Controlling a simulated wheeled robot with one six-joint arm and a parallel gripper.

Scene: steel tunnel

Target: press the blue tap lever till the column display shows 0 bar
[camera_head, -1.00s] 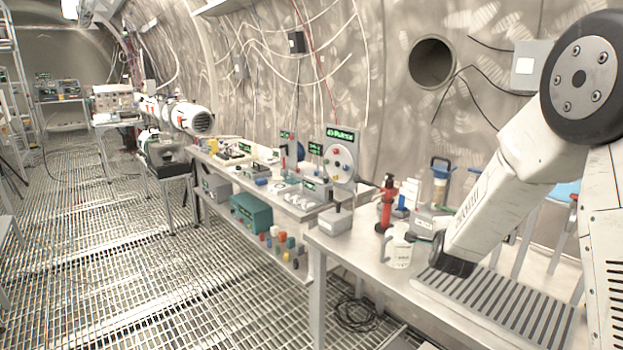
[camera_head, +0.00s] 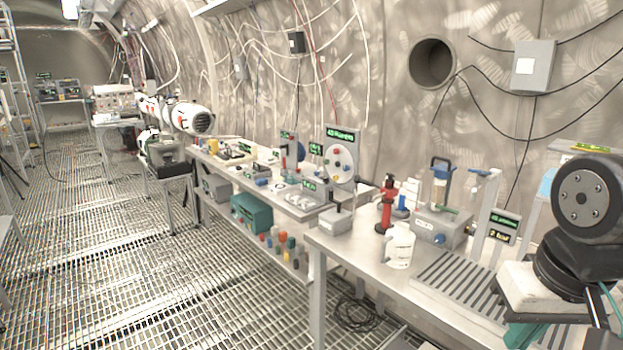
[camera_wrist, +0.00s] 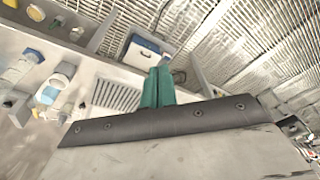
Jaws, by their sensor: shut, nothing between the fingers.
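The blue tap lever (camera_head: 479,172) sits at the top of a pale upright column (camera_head: 490,210) beside the slatted tray in the head view. The column's green-lettered display (camera_head: 499,237) seems to read 2 bar. My gripper (camera_wrist: 157,87) shows in the wrist view with its teal fingers together and nothing between them. I cannot tell for sure which blue shape in the wrist view is the lever.
The slatted tray (camera_head: 465,290) lies on the bench before the column. A white jug (camera_head: 399,246), a red bottle (camera_head: 386,205) and a grey box (camera_head: 440,228) with a blue knob stand to the left. A blue-and-white box (camera_wrist: 146,50) shows in the wrist view.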

